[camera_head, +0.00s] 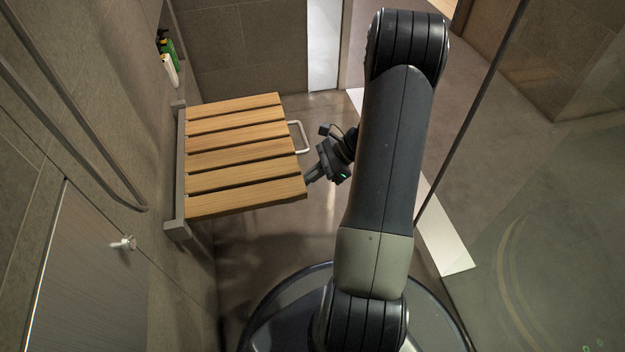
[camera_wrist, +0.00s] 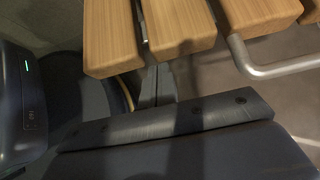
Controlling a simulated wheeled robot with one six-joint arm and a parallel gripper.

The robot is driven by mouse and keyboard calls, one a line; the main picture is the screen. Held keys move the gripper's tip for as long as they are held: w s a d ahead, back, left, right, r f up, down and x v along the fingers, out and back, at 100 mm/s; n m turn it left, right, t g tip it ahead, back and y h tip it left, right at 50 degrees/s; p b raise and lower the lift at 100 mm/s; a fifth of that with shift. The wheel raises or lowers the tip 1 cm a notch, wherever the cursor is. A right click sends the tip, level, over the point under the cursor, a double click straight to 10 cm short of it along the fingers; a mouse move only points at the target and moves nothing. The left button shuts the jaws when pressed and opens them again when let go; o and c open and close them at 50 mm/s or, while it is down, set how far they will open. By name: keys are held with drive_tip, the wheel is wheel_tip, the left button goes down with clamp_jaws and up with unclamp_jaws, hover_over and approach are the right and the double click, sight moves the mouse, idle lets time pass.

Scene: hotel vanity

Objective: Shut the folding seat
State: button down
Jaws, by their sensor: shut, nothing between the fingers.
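The folding seat (camera_head: 245,158) has several light wooden slats on a grey wall frame. It is folded down, roughly level, standing out from the left wall. A pale metal bar handle (camera_head: 303,137) sticks out from its outer edge. My gripper (camera_head: 310,178) is shut and empty at the seat's outer edge, nearer me than the handle. In the wrist view the slat ends (camera_wrist: 178,25) and the handle (camera_wrist: 270,70) show close up. My fingers (camera_wrist: 157,84) reach toward the slat ends, their tips partly hidden there. I cannot tell whether they touch the seat.
Bottles (camera_head: 168,55) stand by the wall beyond the seat. A grab rail (camera_head: 95,125) runs along the left wall, with a small white knob (camera_head: 124,244) below it. A glass panel (camera_head: 475,110) stands to the right of my arm. Floor beyond the seat is clear.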

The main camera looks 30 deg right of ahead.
drive_tip(key=shift+r, duration=0.3)
drive_tip(key=shift+r, duration=0.1)
drive_tip(key=w+a+r+g+h+p, duration=0.1)
drive_tip(key=a+r+h+p, duration=0.25)
drive_tip(key=r+p, duration=0.9)
drive_tip(key=w+a+r+g+h+p, duration=0.1)
drive_tip(key=a+r+h+p, duration=0.25)
drive_tip(key=r+p, duration=0.85)
drive_tip(key=w+a+r+p, duration=0.2)
drive_tip(key=a+r+p, duration=0.2)
drive_tip(key=a+p, duration=0.3)
drive_tip(key=w+a+r+h+p, duration=0.1)
drive_tip(key=a+r+p, duration=0.3)
drive_tip(key=a+p, duration=0.4)
drive_tip(key=shift+w+a+r+h, duration=0.3)
drive_tip(key=shift+w+a+r, duration=0.1)
drive_tip(key=shift+w, duration=0.35)
drive_tip(key=shift+d+f+g, duration=0.1)
drive_tip(key=shift+g, duration=0.2)
